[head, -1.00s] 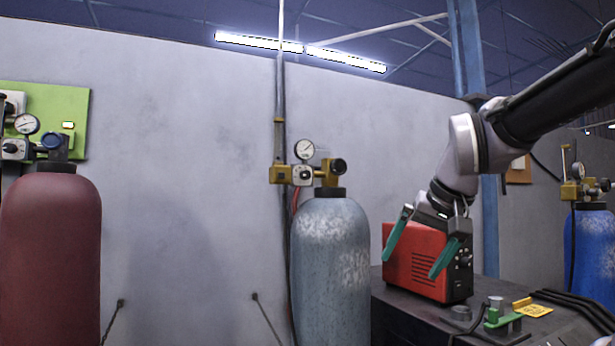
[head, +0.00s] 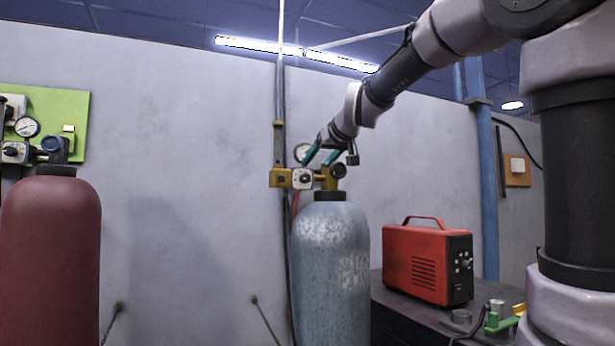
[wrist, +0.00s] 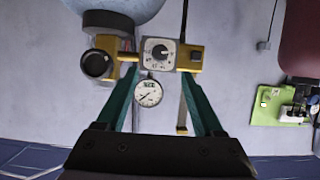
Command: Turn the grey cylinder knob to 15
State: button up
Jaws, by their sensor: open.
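The grey cylinder (head: 330,265) stands against the wall, with a brass regulator (head: 281,178) on top. The regulator's knob (head: 303,179) is a small dark dial on a pale square plate. It also shows in the wrist view (wrist: 160,52), where the plate has marks around the dial too small to read. A round gauge (wrist: 148,92) sits beside the plate. My gripper (head: 323,157) is open with teal fingers, close to the regulator and partly over the gauge. In the wrist view the fingers (wrist: 160,80) are spread either side of the gauge, and nothing is between them touching the knob.
A maroon cylinder (head: 50,260) with its own regulator and a green board (head: 70,125) stand at the left. A red machine (head: 425,265) sits on a dark bench (head: 390,312) at the right. A vertical pipe (head: 280,90) runs behind the regulator. Wall space left of the grey cylinder is clear.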

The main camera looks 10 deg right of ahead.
aim_at(307, 176)
jog(key=x, duration=0.8)
jog(key=shift+w+a+f, duration=0.1)
jog(key=shift+w+f, duration=0.15)
jog(key=shift+w, duration=0.05)
grip_shut()
